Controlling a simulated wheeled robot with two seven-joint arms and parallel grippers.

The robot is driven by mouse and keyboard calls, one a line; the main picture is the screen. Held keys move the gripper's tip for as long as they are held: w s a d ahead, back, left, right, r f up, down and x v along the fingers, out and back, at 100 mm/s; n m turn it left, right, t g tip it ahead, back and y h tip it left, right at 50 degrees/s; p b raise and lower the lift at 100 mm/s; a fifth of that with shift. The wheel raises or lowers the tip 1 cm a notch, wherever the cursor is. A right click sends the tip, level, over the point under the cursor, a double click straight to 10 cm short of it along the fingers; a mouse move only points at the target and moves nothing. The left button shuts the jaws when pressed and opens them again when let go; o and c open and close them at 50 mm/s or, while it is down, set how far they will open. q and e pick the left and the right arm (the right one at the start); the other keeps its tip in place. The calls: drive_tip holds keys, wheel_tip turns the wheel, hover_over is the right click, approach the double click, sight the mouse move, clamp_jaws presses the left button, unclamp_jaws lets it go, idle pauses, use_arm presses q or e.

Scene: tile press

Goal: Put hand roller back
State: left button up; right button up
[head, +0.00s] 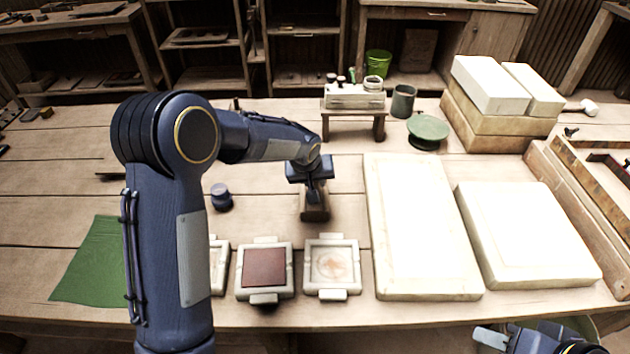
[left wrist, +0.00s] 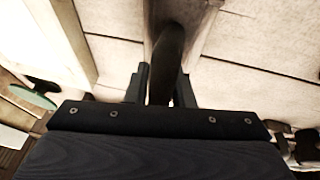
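My left gripper (head: 314,195) points down over a small wooden block-like rest (head: 315,213) in the middle of the table. In the left wrist view its two fingers (left wrist: 163,88) stand on either side of a dark handle (left wrist: 168,55), which I take for the hand roller's. They look closed on it. Pale wood shows around the handle's far end in that view. The roller itself is mostly hidden by my gripper, so I cannot tell whether it touches the rest.
Tile moulds stand in front, one with a reddish-brown tile (head: 265,268), one pale (head: 333,265). Two large pale slabs (head: 420,225) (head: 525,235) lie to the right. A dark round knob-like object (head: 221,197) and a green cloth (head: 92,265) are left. A small stand (head: 353,103) is behind.

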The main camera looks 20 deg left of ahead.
use_arm(q)
drive_tip(key=o, duration=0.4)
drive_tip(key=s+a+r+h+p, duration=0.1)
drive_tip(key=s+a+r, duration=0.2)
drive_tip(key=s+r, duration=0.55)
drive_tip(key=s+a+r+h+p, duration=0.1)
drive_tip(key=s+a+r+p, duration=0.15)
drive_tip(key=s+r, duration=0.65)
drive_tip(key=s+d+m+h+p, duration=0.1)
drive_tip(key=s+m+p, duration=0.1)
drive_tip(key=s, duration=1.6)
drive_tip(key=shift+s+d+t, duration=0.15)
drive_tip(key=shift+d+t, duration=0.15)
drive_tip(key=shift+t, duration=0.1)
